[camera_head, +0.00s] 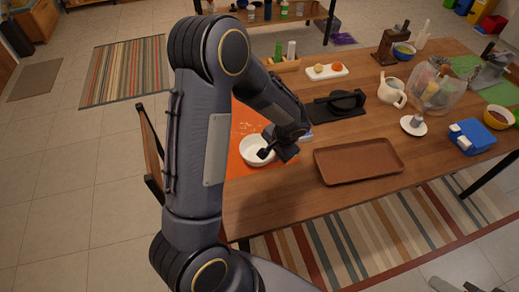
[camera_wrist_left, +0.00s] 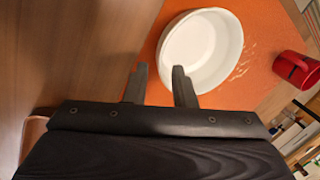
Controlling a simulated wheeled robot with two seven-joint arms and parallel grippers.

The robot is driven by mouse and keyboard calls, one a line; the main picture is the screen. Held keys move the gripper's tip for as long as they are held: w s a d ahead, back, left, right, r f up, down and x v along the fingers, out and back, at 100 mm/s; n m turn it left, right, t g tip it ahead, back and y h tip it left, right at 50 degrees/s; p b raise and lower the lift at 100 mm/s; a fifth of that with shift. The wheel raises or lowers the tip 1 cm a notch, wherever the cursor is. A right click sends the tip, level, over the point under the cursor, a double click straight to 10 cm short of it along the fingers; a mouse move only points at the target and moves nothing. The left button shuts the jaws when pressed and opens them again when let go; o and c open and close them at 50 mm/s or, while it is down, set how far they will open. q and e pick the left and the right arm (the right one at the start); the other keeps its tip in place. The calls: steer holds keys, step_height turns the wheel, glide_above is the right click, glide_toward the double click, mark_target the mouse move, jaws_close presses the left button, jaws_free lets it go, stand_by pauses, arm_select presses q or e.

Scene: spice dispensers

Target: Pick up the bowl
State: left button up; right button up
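A white round bowl (camera_head: 255,150) stands upright on an orange mat (camera_head: 242,125) at the left end of the wooden table. It also shows in the left wrist view (camera_wrist_left: 203,48), empty inside. My left gripper (camera_head: 268,153) is at the bowl's right side in the head view and partly covers it. In the left wrist view its two fingers (camera_wrist_left: 159,75) are spread apart with nothing held. One finger overlaps the bowl's rim and the other lies outside it. I cannot tell whether they touch the bowl. My right gripper is not in view.
A brown tray (camera_head: 358,161) lies right of my left gripper. A black stand (camera_head: 338,104) and a white teapot (camera_head: 392,92) are farther back. A red cup (camera_wrist_left: 296,69) stands near the mat's edge. A wooden chair (camera_head: 150,145) is at the table's left end.

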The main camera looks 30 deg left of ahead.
mark_target(269, 158)
arm_select(q)
steer(key=x, duration=0.4)
steer(key=p+x, duration=0.1)
steer(key=x, duration=0.1)
steer(key=shift+s+a, duration=0.15)
steer(key=shift+s, duration=0.05)
jaws_close()
